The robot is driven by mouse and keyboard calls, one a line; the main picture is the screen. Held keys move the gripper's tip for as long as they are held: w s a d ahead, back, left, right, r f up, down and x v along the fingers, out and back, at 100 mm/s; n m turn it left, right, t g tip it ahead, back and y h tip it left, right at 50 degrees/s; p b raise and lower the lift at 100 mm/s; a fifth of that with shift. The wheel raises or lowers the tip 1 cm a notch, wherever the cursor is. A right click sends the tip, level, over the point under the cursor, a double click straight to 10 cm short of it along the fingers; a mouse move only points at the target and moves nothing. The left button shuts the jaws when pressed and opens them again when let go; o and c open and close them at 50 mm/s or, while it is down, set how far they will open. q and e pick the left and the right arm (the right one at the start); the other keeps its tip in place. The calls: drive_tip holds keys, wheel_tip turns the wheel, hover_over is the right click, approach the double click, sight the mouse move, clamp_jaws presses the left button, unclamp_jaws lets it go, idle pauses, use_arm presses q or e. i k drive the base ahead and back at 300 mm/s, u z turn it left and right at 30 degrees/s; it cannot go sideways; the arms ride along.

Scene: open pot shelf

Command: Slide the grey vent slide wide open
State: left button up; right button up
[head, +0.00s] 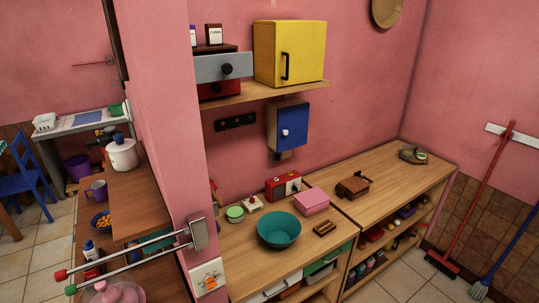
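I cannot pick out a grey vent slide for certain. A dark strip (235,122) with several small round marks is on the pink wall under the shelf; it is too small to tell whether it is a vent or a hook rail. A grey drawer front (222,68) with a black knob juts out above a red one on the shelf. Neither of my grippers is in view.
A yellow cabinet (290,53) stands on the wall shelf (262,92). A blue-fronted box (288,126) hangs below. A teal bowl (279,230) and a pink box (311,201) are on the wooden counter (395,182). The pillar (168,120) separates the left area.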

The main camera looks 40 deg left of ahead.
sight(276, 157)
drive_tip(key=u, duration=0.85)
drive_tip(key=i, duration=0.85)
drive_tip(key=u, duration=0.9)
